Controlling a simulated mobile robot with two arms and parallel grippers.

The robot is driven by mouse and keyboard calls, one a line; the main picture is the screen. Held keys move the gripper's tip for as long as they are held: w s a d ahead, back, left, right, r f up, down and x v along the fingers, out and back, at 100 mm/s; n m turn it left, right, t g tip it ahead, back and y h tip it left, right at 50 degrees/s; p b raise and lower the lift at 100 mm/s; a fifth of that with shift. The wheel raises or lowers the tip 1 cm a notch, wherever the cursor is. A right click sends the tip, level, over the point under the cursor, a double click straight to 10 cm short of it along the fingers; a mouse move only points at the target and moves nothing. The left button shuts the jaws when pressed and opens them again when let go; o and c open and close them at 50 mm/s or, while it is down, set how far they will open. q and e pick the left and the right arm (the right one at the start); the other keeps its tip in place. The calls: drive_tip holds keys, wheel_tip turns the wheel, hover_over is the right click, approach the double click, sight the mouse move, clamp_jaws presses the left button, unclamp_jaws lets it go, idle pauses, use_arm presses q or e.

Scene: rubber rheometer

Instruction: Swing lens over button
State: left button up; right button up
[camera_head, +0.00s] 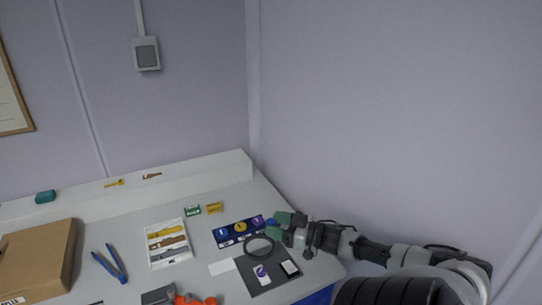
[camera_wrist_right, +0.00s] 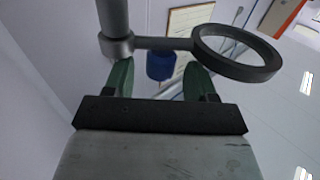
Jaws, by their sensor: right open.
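A round lens in a dark ring (camera_head: 258,246) shows in the head view over the far edge of a dark plate (camera_head: 262,284). In the right wrist view the ring (camera_wrist_right: 238,52) sits on a thin arm from an upright post (camera_wrist_right: 114,22). My right gripper (camera_head: 276,225) is open beside the lens, its green fingers pointing left. A blue cylinder (camera_wrist_right: 160,66) shows between the fingertips (camera_wrist_right: 158,72), apart from them. I cannot tell whether it joins the lens arm. A blue panel (camera_head: 239,232) with several round discs lies behind the lens; which is the button is unclear.
A white tray of straps (camera_head: 167,244), blue-handled pliers (camera_head: 110,263) and a cardboard box (camera_head: 36,262) lie to the left. The wall stands close to the right arm.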

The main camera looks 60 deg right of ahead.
drive_tip(key=p+v, duration=0.3)
drive_tip(key=v, duration=0.5)
drive_tip(key=shift+s+p, duration=0.4)
